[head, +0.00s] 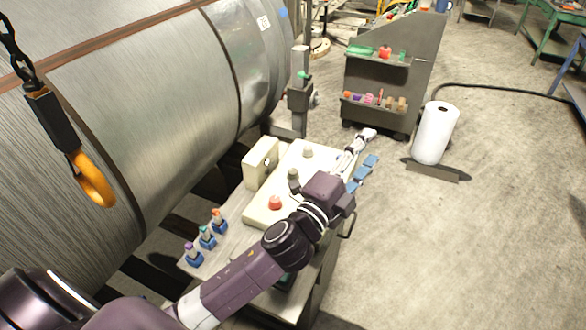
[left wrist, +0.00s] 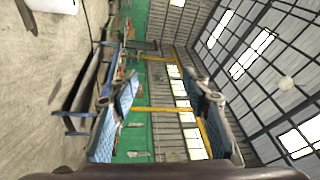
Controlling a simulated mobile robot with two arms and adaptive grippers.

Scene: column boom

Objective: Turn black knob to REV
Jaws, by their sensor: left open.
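A cream control box (head: 262,208) stands on a bench beside the large metal drum. On its top I see a dark knob (head: 293,175), a grey knob (head: 308,153) and a red button (head: 275,202). Any REV marking is too small to read. My left gripper (head: 368,147) is open and empty, past the right side of the box and apart from the knobs. My forearm crosses in front of the box's right part and hides some of it. In the left wrist view, the blue-padded fingers (left wrist: 160,82) are spread with nothing between them. My right gripper is out of view.
A metal drum (head: 170,85) fills the left, with a hook (head: 92,180) hanging before it. Small blue holders (head: 207,238) sit on the bench. A dark tool cart (head: 385,90) and a white roll (head: 435,133) stand beyond.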

